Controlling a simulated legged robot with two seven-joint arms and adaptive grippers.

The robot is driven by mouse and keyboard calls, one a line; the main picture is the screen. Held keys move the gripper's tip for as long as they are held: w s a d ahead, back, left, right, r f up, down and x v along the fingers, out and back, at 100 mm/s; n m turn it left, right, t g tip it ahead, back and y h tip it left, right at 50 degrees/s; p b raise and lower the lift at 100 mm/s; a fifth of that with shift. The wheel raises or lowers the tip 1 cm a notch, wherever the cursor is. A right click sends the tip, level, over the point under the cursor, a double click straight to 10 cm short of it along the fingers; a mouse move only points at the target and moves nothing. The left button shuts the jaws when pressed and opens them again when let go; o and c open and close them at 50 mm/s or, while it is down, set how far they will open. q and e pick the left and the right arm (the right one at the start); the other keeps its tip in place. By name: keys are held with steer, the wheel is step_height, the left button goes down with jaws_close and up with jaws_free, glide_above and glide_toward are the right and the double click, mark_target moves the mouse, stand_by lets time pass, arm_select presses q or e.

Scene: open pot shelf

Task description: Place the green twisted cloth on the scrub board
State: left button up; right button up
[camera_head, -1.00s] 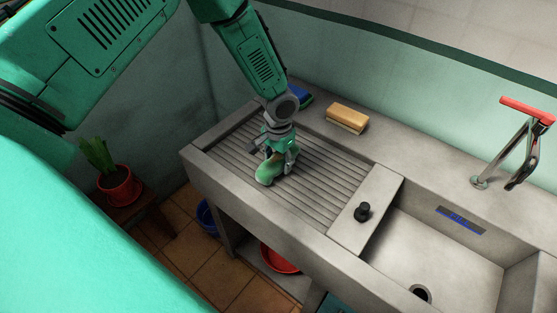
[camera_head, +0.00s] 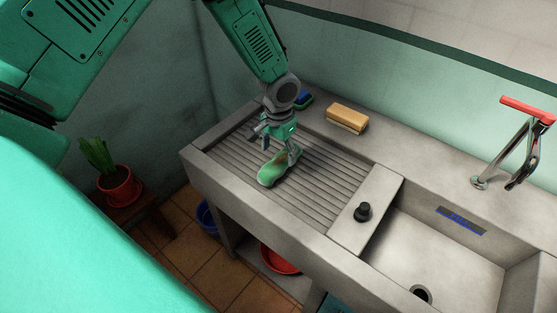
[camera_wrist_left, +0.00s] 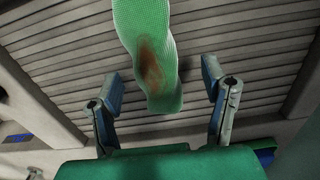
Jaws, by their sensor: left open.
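The green twisted cloth (camera_head: 273,173) lies on the ridged scrub board (camera_head: 325,185) at the left of the stone sink. My left gripper (camera_head: 278,147) is just above and behind the cloth's far end, with its fingers apart. In the left wrist view the cloth (camera_wrist_left: 150,55) shows a reddish-brown stain and lies on the ridges. The open fingers of my left gripper (camera_wrist_left: 165,95) stand on either side of its near end, with gaps between them and the cloth. My right gripper is not in view.
A wooden block-like brush (camera_head: 347,118) and a blue and green sponge (camera_head: 304,99) lie on the back ledge. A black knob (camera_head: 362,211) stands right of the board. The basin with a red-handled tap (camera_head: 527,110) is at the right. A potted plant (camera_head: 118,185) stands lower left.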

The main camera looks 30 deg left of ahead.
mark_target(278, 157)
arm_select(q)
step_height(278, 157, up, 8)
steer(key=shift+s+f, duration=0.1)
steer(key=shift+f, duration=0.05)
stand_by(0.6)
